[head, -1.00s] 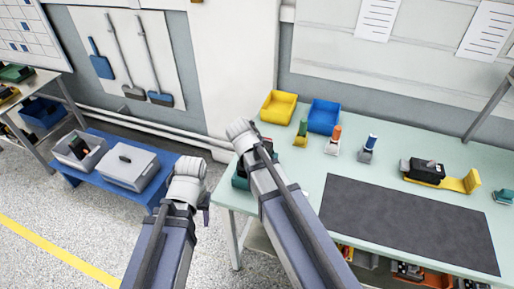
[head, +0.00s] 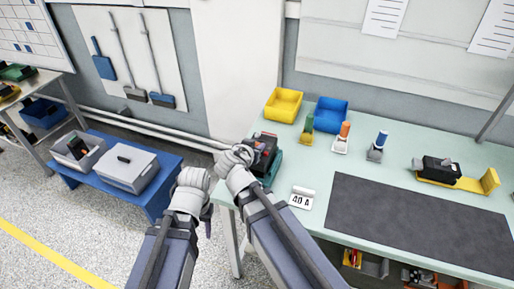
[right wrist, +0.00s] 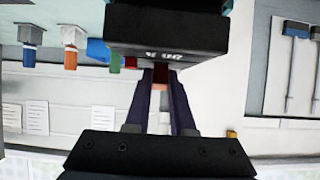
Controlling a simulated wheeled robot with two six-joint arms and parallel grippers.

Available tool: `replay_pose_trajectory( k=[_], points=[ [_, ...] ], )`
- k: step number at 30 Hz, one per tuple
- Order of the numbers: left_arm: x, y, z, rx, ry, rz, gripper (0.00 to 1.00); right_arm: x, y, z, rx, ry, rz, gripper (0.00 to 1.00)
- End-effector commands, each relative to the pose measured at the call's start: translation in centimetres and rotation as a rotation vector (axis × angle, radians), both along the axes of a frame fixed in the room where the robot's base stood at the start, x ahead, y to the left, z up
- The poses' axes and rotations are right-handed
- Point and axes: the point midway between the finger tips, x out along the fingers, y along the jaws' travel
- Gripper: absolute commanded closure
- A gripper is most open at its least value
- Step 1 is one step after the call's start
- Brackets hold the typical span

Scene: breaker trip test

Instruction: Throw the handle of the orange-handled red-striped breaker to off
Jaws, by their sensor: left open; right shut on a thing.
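A black breaker (head: 266,146) on a teal base (head: 277,166) stands at the left end of the pale green bench, partly hidden by my right gripper. Its dark body (right wrist: 165,35), with small white lettering, fills the top middle of the right wrist view. My right gripper (right wrist: 160,80) is shut on a small orange part, which looks like the handle, just below that body. In the head view the right gripper (head: 238,157) is at the breaker's left side. My left gripper (head: 196,178) is open and empty, left of the bench edge. I cannot make out the red stripe clearly.
A "40 A" card (head: 301,198) lies right of the breaker. Behind are a yellow bin (head: 284,104), a blue bin (head: 328,115) and green, orange and blue-topped items. Another black device (head: 437,168) sits on a yellow stand beyond the dark mat (head: 415,217).

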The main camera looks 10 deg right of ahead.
Motion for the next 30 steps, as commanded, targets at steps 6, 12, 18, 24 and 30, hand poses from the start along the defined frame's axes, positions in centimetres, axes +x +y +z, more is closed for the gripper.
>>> replay_pose_trajectory(
  k=[6, 12, 18, 24, 30],
  points=[
    [0.00, 0.00, -0.01, 0.000, 0.000, 0.000, 0.50, -0.01, 0.01, -0.03, 0.001, 0.000, 0.000, 1.00],
    [0.00, 0.00, -0.01, 0.000, 0.000, 0.000, 0.50, 0.00, 0.01, -0.02, 0.000, 0.000, 0.000, 0.67],
    [0.00, 0.00, 0.00, 0.000, 0.000, 0.000, 0.50, 0.00, 0.01, -0.01, 0.000, 0.000, 0.000, 0.47],
    [0.00, 0.00, 0.01, 0.000, 0.000, 0.000, 0.50, 0.00, 0.01, 0.01, 0.000, 0.000, 0.000, 0.47],
    [0.00, 0.00, 0.51, 0.000, 0.000, 0.000, 0.50, -0.26, -0.26, 0.52, 0.000, 0.000, 0.001, 0.47]
  ],
)
